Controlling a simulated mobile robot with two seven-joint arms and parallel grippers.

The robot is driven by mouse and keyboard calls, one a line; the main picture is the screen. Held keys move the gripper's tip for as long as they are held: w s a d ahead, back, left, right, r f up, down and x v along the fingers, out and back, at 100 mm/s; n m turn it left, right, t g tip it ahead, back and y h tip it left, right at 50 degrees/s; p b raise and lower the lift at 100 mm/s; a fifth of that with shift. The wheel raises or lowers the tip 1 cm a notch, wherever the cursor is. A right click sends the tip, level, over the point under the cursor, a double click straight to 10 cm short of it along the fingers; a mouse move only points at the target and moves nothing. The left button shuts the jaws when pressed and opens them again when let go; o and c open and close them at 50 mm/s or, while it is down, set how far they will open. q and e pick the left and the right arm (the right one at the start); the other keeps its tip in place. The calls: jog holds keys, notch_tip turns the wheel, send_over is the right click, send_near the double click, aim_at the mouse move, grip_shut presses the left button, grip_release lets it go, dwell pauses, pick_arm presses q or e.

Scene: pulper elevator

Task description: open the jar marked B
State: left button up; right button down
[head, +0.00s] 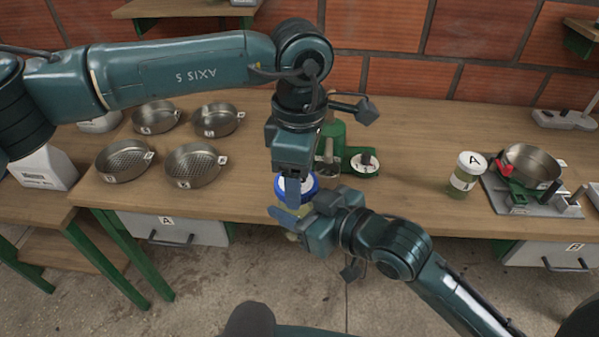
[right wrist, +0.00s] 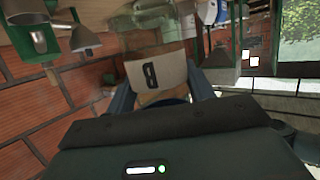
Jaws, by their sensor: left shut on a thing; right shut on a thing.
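A jar with a blue lid (head: 311,184) is between my two grippers, near the table's front edge. My left gripper (head: 292,188) comes down from above and is shut on the blue lid. My right gripper (head: 285,216) comes in from the right and is shut on the jar body, just below the lid. The fingers hide most of the jar. Whether the lid has turned cannot be told.
A jar marked A (head: 467,172) stands on the wooden table (head: 410,150), beside a scale with a metal pan (head: 531,166). Several sieves (head: 196,165) lie at left.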

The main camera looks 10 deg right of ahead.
pick_arm(q)
jog(key=shift+w+r, duration=0.1)
jog(key=shift+r, duration=0.15)
pick_arm(e)
jog(key=shift+a, duration=0.1)
pick_arm(q)
jog(key=shift+r, duration=0.9)
jog(key=shift+r, duration=0.1)
